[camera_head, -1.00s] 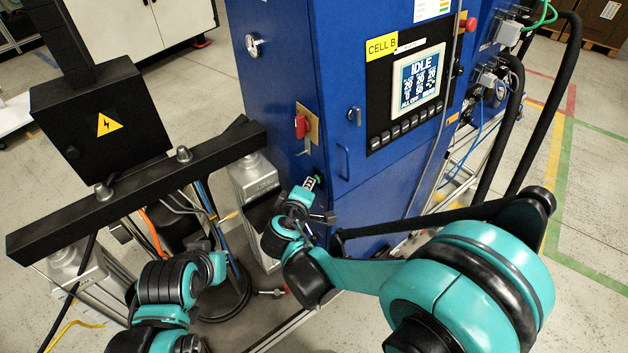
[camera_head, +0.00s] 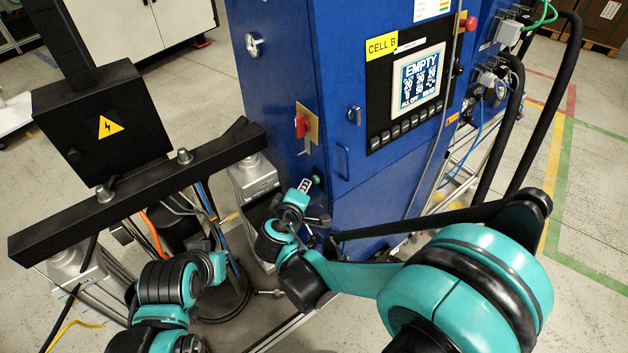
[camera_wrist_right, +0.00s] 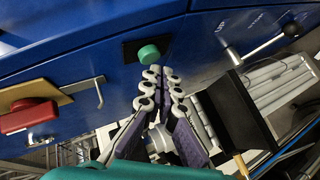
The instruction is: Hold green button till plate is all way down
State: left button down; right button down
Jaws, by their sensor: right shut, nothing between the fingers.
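The green button (camera_head: 318,179) is on the side of the blue cabinet, below the red switch. It shows clear and uncovered in the right wrist view (camera_wrist_right: 148,54). My right gripper (camera_head: 306,185) is shut and empty. In the right wrist view its fingertips (camera_wrist_right: 161,73) are close together just below the button, with a small gap visible. The left arm (camera_head: 165,282) is at the lower left; its gripper cannot be made out. A heavy black crossbar (camera_head: 135,190) sits low over two grey cylinders. A round black base (camera_head: 222,300) is partly hidden below it; I cannot tell the plate apart.
The blue cabinet (camera_head: 275,95) carries a screen (camera_head: 418,82) reading EMPTY. A red switch (camera_head: 301,126) is above the button; it also shows in the right wrist view (camera_wrist_right: 28,115). Hoses hang under the crossbar. Open floor lies right of the cabinet.

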jog(key=shift+s+a, duration=0.15)
jog(key=shift+a, duration=0.05)
jog(key=s+a, duration=0.1)
jog(key=a, duration=0.1)
jog(key=s+a, duration=0.1)
jog(key=a, duration=0.1)
jog(key=shift+s, duration=0.4)
dwell(0.5)
